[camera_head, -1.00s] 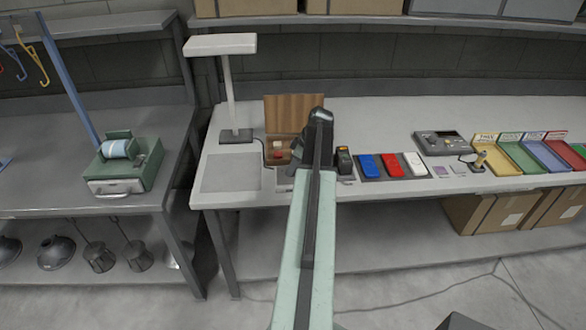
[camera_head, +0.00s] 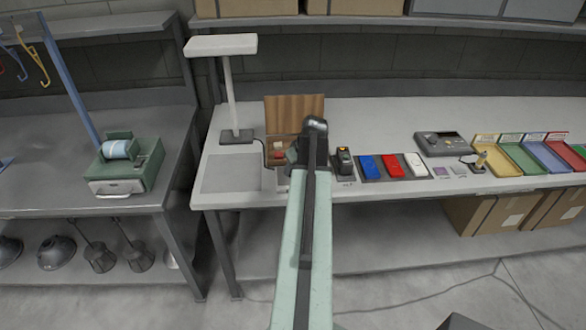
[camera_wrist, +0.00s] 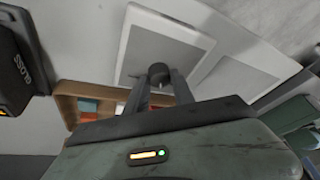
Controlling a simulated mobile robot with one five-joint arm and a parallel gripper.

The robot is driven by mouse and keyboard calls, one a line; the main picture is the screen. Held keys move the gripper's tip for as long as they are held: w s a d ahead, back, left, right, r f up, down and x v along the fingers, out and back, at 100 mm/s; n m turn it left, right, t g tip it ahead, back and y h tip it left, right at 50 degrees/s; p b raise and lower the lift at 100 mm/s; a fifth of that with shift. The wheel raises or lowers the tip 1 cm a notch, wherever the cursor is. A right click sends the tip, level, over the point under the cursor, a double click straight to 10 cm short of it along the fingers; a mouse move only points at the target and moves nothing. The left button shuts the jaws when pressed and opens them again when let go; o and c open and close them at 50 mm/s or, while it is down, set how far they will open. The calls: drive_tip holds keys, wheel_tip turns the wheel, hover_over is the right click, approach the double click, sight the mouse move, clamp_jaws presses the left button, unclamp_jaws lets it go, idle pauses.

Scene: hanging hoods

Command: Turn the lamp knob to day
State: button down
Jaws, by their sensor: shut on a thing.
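The lamp knob (camera_wrist: 158,70) is a short dark cylinder on a light grey panel (camera_wrist: 190,35) in the wrist view. My gripper (camera_wrist: 160,91) has one finger on each side of it and is shut on it. Any day marking on the panel cannot be read, and I cannot tell where the knob points. In the head view my own arm hides the knob and the fingertips. A white lamp (camera_head: 222,45) on a thin post with a dark base stands at the left of the bench.
An open wooden box (camera_head: 294,112) stands behind my arm. Coloured trays (camera_head: 520,155) sit far right. A flat grey mat (camera_head: 231,172) lies left.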

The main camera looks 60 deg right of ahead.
drive_tip(key=shift+a+m+g+h, duration=0.15)
drive_tip(key=shift+m+h, duration=0.25)
drive_tip(key=shift+m, duration=0.75)
drive_tip(key=shift+m+g+h, duration=0.15)
drive_tip(key=shift+m+h, duration=0.25)
drive_tip(key=shift+m, duration=0.75)
drive_tip(key=c, duration=1.1)
unclamp_jaws()
drive_tip(key=shift+o, duration=0.2)
drive_tip(key=shift+r, duration=0.15)
drive_tip(key=p+v, duration=0.7)
drive_tip(key=shift+r, duration=0.3)
drive_tip(key=shift+a, duration=0.1)
